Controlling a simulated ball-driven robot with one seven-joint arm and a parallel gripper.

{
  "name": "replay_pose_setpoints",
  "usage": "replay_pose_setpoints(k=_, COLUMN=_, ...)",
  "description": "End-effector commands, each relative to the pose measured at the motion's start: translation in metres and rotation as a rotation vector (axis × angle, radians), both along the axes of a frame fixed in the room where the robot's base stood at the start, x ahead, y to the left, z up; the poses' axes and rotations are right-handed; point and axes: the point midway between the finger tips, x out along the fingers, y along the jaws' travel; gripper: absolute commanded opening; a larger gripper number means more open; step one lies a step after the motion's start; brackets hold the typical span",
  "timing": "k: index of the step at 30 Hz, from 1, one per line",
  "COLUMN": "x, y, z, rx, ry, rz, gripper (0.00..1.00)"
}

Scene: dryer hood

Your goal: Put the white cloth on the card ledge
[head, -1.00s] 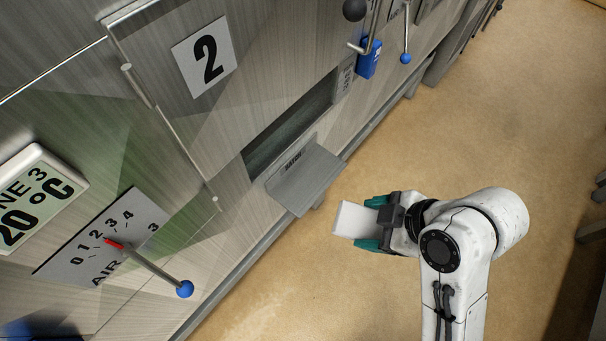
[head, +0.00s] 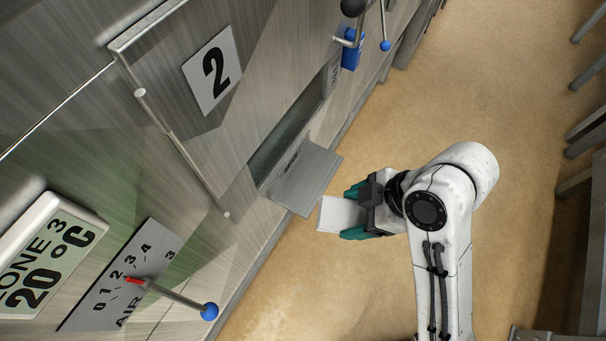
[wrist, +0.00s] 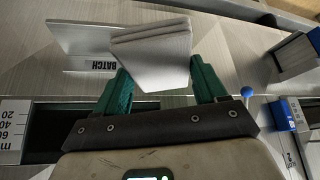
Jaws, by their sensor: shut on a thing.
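The white cloth (head: 339,213) is a folded flat pad. My gripper (head: 355,212), with teal fingers, is shut on it. In the wrist view the cloth (wrist: 153,50) sits between the fingertips (wrist: 160,80) and sticks out past them. The card ledge (head: 306,180) is a bare grey metal shelf on the panel below a dark slot, just left of the cloth in the head view. In the wrist view the ledge (wrist: 80,38) shows behind the cloth, with a "BATCH" label (wrist: 92,65) beside it; the cloth hides part of it. I cannot tell whether cloth and ledge touch.
A lever with a blue knob (head: 209,311) juts from the AIR scale plate at the lower left. A glass door with a metal handle rail (head: 180,150) stands by the "2" sign (head: 212,70). A blue block (head: 351,55) hangs further along.

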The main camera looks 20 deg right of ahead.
Motion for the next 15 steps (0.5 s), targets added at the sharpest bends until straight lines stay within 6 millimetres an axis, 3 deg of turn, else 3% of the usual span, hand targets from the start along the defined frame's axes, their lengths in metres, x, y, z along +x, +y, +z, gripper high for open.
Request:
replay_pose_setpoints(k=8, x=0.003, y=-0.001, z=-0.002, rx=0.006, ry=0.012, rz=-0.001, gripper=0.38)
replay_pose_setpoints(k=15, x=0.029, y=-0.007, z=-0.013, rx=0.004, ry=0.012, rz=-0.005, gripper=0.38)
